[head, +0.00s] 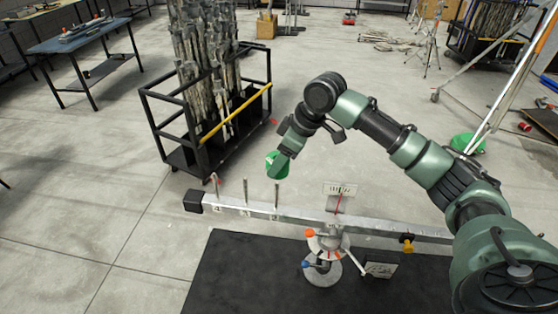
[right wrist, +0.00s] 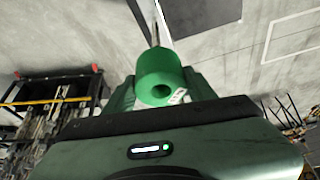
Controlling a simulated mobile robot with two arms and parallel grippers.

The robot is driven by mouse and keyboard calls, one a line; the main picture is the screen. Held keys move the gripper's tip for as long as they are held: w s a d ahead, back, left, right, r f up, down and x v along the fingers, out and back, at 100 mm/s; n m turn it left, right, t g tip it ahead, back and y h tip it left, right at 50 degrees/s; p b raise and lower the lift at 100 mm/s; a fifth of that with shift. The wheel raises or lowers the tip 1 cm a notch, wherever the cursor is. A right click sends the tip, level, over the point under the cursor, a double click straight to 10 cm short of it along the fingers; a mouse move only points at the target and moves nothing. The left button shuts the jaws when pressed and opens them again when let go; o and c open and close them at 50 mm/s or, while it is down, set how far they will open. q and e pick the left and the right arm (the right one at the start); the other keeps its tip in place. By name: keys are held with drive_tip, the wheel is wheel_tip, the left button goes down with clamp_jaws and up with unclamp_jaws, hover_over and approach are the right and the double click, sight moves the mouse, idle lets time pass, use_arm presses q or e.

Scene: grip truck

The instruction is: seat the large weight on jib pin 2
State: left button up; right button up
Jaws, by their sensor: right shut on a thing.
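My right gripper (head: 281,166) is shut on a green cylindrical weight (head: 272,158), partly hidden by the gripper. In the right wrist view the green weight (right wrist: 161,78) sits between the fingers, with a round hole in its near face. The jib (head: 310,217) is a pale bar with upright pins along its left part. Two other pins (head: 245,191) stand bare to the left. The pin numbers are too small to read surely. My left gripper is out of view.
A black rack (head: 170,140) full of poles stands behind the jib. A white scale plate (head: 340,189) and round stand (head: 322,270) are at the jib's middle. A yellow clamp (head: 407,242) sits on its right part. Another green object (head: 467,143) lies back right.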

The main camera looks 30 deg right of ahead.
hover_over(278, 207)
drive_tip(key=shift+d+f, duration=0.1)
drive_tip(key=shift+f, duration=2.35)
drive_tip(key=shift+w+a+f+b, duration=0.1)
drive_tip(key=shift+f+b, duration=0.8)
drive_tip(key=shift+f, duration=1.65)
drive_tip(key=shift+w+a+f+b, duration=0.1)
drive_tip(key=shift+f+b, duration=0.75)
drive_tip(key=shift+f, duration=1.65)
drive_tip(key=shift+f, duration=0.1)
drive_tip(key=o, duration=1.1)
drive_tip(key=shift+s, duration=0.1)
drive_tip(key=shift+c, duration=0.2)
drive_tip(key=shift+s+f, duration=0.15)
drive_tip(key=shift+f, duration=0.05)
drive_tip(key=shift+d+r+b, duration=0.2)
drive_tip(key=shift+r+b, duration=0.1)
drive_tip(key=shift+r, duration=0.2)
drive_tip(key=b+v, duration=0.2)
drive_tip(key=v, duration=0.5)
